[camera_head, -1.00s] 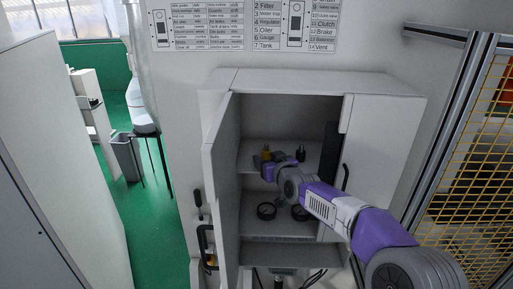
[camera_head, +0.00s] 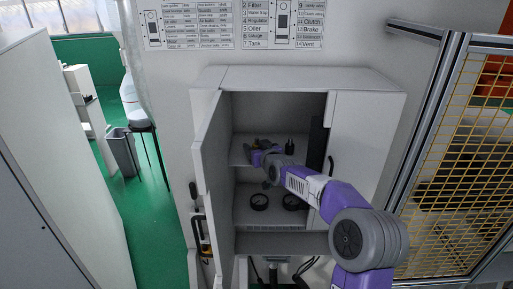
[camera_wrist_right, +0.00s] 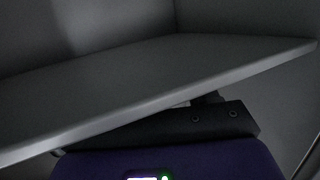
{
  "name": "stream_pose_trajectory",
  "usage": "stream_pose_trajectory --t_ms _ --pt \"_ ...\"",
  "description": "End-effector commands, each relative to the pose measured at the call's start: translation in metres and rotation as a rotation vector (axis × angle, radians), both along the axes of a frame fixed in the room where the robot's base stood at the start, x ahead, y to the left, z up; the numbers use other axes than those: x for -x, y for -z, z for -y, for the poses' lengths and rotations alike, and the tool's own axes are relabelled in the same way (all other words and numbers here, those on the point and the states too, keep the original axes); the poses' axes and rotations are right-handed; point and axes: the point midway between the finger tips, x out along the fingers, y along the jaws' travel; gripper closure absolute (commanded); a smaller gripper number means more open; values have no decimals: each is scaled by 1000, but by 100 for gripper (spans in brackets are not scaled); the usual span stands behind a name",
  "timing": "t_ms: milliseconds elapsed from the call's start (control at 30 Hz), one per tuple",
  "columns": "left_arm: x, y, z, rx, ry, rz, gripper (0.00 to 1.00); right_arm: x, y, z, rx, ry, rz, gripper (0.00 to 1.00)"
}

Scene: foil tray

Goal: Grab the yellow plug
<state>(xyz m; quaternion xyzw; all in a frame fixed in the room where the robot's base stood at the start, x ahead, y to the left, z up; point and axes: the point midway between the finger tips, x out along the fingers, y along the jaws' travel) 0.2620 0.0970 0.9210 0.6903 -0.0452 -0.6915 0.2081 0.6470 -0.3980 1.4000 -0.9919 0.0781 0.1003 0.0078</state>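The yellow plug (camera_head: 257,143) stands on the upper shelf (camera_head: 240,157) of the open cabinet in the head view. Only a small yellowish part shows, since my right gripper (camera_head: 254,150) is in front of it or right at it. I cannot tell whether they touch, or whether the fingers are open or shut. In the right wrist view the dark gripper body (camera_wrist_right: 165,128) is close to a grey shelf edge (camera_wrist_right: 150,97), and neither the plug nor the fingertips can be made out. My left gripper is not in view.
A dark fitting (camera_head: 290,145) stands right of the gripper on the upper shelf. Two black rings (camera_head: 259,201) (camera_head: 291,202) lie on the lower shelf. The cabinet's open left door (camera_head: 213,180) and closed right door (camera_head: 365,150) flank the opening. A yellow mesh fence (camera_head: 455,150) stands at right.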

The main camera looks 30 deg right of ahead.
Motion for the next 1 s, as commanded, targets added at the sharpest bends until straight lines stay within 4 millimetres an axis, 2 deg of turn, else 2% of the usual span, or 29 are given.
stream_pose_trajectory --t_ms 33,300,533,667,1000 --pt "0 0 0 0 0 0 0 0 0 0 0 0 0 50" --pt "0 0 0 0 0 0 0 0 0 0 0 0 0 92" --pt "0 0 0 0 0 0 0 0 -2 0 0 0 1 93" --pt "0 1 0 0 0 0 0 0 -13 0 1 1 4 93" --pt "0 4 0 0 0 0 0 0 -80 0 1 0 5 93"
